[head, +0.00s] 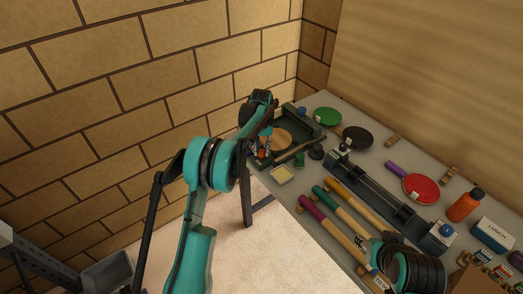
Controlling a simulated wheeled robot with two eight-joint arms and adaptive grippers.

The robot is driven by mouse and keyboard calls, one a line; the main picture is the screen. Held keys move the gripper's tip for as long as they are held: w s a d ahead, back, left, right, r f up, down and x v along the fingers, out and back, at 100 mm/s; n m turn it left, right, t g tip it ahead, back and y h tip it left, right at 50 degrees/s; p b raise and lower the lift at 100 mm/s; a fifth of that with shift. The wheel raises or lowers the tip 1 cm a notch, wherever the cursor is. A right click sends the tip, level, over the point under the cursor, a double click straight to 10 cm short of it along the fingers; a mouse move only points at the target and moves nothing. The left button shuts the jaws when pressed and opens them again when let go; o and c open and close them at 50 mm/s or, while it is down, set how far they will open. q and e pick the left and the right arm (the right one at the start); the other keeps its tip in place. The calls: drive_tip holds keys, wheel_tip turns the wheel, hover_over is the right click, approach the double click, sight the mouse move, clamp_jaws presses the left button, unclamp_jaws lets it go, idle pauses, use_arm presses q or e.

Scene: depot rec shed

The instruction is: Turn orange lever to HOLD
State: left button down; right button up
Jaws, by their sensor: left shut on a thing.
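The dark green device (299,118) stands at the far left corner of the grey table, with a round tan disc on it. A small orange-red part (262,153), which looks like the orange lever, shows at its front left side. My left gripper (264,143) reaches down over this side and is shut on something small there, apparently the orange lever. My own arm hides much of the contact, and the lever's exact angle and any HOLD mark are too small to read.
On the grey table (310,189) lie a green disc (327,116), a black disc (357,137), a red disc (420,188), an orange bottle (465,205), several coloured-grip mallets or rollers and a long dark rail (375,190).

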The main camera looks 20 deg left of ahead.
sight(262, 151)
use_arm(q)
drive_tip(key=shift+m, duration=0.3)
drive_tip(key=c, duration=1.2)
unclamp_jaws()
drive_tip(key=shift+r, duration=0.15)
wheel_tip(262, 151, up, 12)
